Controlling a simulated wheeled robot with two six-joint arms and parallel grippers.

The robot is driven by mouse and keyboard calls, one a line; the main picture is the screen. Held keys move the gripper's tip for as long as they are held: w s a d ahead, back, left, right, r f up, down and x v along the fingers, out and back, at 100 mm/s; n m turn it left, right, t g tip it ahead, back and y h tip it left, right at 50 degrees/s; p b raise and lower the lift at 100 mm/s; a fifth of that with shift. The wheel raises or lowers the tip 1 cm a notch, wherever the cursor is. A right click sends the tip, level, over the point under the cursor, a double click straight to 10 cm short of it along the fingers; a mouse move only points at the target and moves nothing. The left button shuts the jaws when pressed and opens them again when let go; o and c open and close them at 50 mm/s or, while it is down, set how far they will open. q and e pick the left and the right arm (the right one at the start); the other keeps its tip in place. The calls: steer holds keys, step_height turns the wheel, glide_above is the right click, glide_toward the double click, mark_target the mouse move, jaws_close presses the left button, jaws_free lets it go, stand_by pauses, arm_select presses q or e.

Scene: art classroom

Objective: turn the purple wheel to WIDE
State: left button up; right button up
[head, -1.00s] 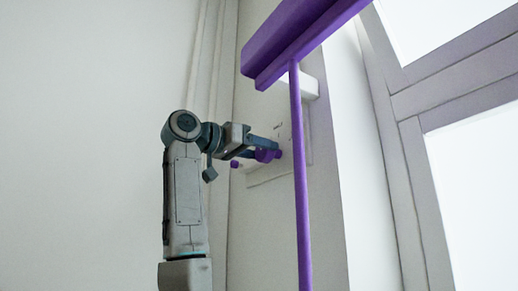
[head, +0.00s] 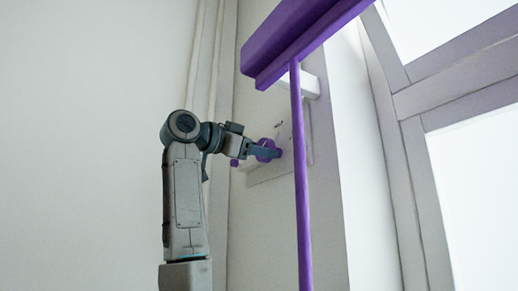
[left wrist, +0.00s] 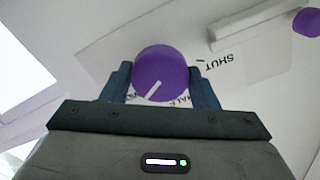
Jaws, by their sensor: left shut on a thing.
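The purple wheel (head: 264,145) is on a pale panel (head: 284,165) on the wall, partly covered by my gripper in the head view. In the left wrist view the wheel (left wrist: 162,68) sits between the two fingers of my left gripper (left wrist: 162,86), which is shut on its sides. A white pointer mark on its face points down and left in that view. An upside-down SHUT label lies to the right of the wheel, and a partly covered label that seems to read HALF is just below it. I cannot make out a WIDE label. My right gripper is not in view.
A purple beam (head: 300,38) and a thin purple upright pole (head: 300,180) stand in front of the panel, to the right of my left gripper. A window frame (head: 455,93) is at the right. A second purple piece (left wrist: 307,22) shows at the wrist view's upper right.

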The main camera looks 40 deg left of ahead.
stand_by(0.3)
arm_select(q)
steer(key=o, duration=1)
steer(key=b+v, duration=0.5)
steer(key=v, duration=0.5)
steer(key=shift+s+a, duration=0.15)
steer(key=shift+s, duration=0.2)
steer(key=shift+w+f, duration=0.1)
